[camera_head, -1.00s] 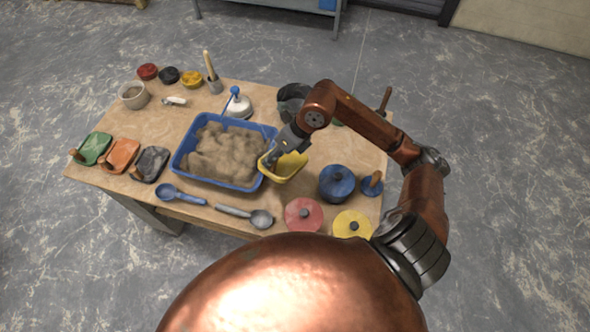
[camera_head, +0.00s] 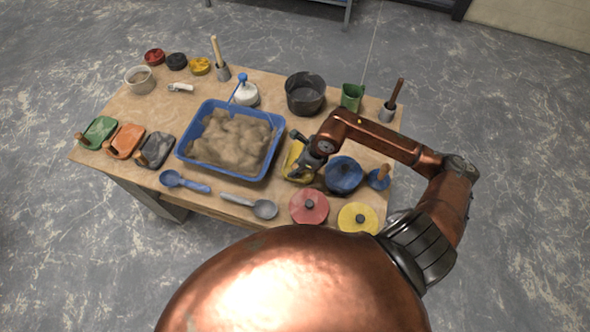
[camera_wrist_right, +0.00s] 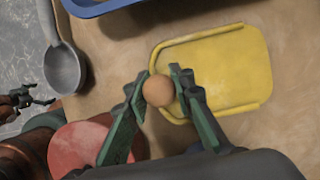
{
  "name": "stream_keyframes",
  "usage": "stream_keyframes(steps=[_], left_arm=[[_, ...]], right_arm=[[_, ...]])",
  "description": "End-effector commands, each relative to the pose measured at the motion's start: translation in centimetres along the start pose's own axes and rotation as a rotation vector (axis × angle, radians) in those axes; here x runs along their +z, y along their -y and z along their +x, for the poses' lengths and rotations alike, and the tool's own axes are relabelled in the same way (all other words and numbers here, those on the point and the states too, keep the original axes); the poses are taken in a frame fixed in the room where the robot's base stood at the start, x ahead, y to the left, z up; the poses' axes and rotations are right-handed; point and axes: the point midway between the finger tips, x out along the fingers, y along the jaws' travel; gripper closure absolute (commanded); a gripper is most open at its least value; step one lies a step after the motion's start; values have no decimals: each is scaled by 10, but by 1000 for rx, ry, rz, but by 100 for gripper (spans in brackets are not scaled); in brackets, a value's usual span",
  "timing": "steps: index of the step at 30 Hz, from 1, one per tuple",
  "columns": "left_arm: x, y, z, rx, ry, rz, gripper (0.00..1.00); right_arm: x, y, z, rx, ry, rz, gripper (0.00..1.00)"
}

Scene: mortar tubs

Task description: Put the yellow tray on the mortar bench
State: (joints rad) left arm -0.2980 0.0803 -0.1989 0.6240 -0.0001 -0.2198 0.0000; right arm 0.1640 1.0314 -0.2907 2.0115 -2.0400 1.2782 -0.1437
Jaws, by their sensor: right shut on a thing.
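The yellow tray (camera_head: 292,157) is on the right side of the blue tub, over the bench (camera_head: 225,205). In the right wrist view the tray (camera_wrist_right: 222,70) looks flat and level with the bench top; I cannot tell whether it touches. My right gripper (camera_head: 306,162) is above the tray. In the wrist view its fingers (camera_wrist_right: 160,88) are shut on the round wooden handle (camera_wrist_right: 158,90) of the tray. In the head view the arm hides part of the tray. A small dark gripper, seemingly my left one (camera_wrist_right: 30,98), shows at the wrist view's left edge.
The blue tub of mortar (camera_head: 277,150) stands close left of the tray. A blue lidded pot (camera_head: 343,174) is close right; red (camera_head: 309,206) and yellow lids (camera_head: 358,217) lie in front. A black bucket (camera_head: 305,93) stands behind. A grey ladle (camera_head: 240,201) lies front left.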

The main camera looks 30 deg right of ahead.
Motion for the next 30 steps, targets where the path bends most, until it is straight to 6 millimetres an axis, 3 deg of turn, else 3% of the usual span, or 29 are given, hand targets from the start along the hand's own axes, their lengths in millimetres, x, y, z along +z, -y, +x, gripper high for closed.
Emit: stream_keyframes(steps=[13, 14, 15, 21, 30], left_arm=[[5, -1, 4, 1, 7, 1, 0], [5, -1, 4, 1, 7, 1, 0], [5, -1, 3, 1, 7, 1, 0], [5, -1, 3, 1, 8, 1, 0], [5, -1, 2, 1, 8, 1, 0]], right_arm=[[-5, 0, 12, 0, 1, 0, 100], [-5, 0, 12, 0, 0, 0, 78], [-5, 0, 11, 0, 0, 0, 75], [-5, 0, 11, 0, 0, 0, 61], [-4, 0, 10, 0, 0, 0, 60]])
